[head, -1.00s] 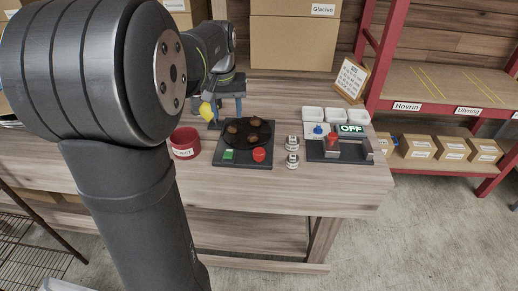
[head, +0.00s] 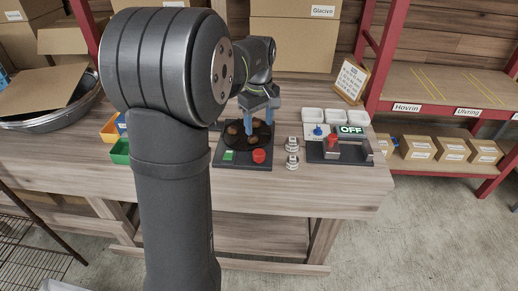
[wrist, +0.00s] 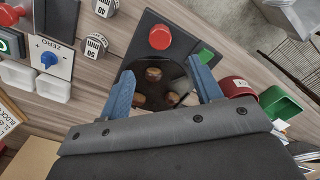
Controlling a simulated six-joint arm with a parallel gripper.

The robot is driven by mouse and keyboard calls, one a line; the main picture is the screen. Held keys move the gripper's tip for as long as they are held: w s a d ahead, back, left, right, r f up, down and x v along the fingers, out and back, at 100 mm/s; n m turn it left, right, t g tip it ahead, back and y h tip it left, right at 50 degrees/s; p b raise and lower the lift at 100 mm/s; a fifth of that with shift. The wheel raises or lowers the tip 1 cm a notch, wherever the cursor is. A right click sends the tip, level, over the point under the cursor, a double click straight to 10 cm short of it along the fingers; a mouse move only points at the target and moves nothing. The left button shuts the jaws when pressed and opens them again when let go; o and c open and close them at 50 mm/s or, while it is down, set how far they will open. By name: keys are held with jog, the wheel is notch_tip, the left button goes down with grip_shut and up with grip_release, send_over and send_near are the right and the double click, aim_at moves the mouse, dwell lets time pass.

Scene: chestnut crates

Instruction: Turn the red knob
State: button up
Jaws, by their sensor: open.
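A red round knob (head: 259,155) stands at the front right of a dark base plate (head: 232,165), beside a green button (head: 229,155). In the wrist view the red knob (wrist: 160,37) is at upper centre, beyond the fingertips. Behind the knob, a round black dish (wrist: 176,105) holds brown chestnuts (wrist: 153,74). My gripper (head: 259,118) is above the dish with its blue fingers pointing down. In the wrist view my gripper (wrist: 160,68) is open, nothing between its fingertips, and apart from the knob. The fingers partly hide the dish.
Two round weights (head: 292,153) stand right of the plate. Farther right are a box with a red handle (head: 332,140) and OFF sign (head: 351,130), a blue knob (head: 318,131) and white trays (head: 312,115). A red bowl (wrist: 237,87) and green bin (wrist: 281,105) stand at the other side.

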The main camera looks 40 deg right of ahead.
aim_at(259, 152)
notch_tip(259, 152, down, 11)
dwell(0.3)
jog(key=c, duration=1)
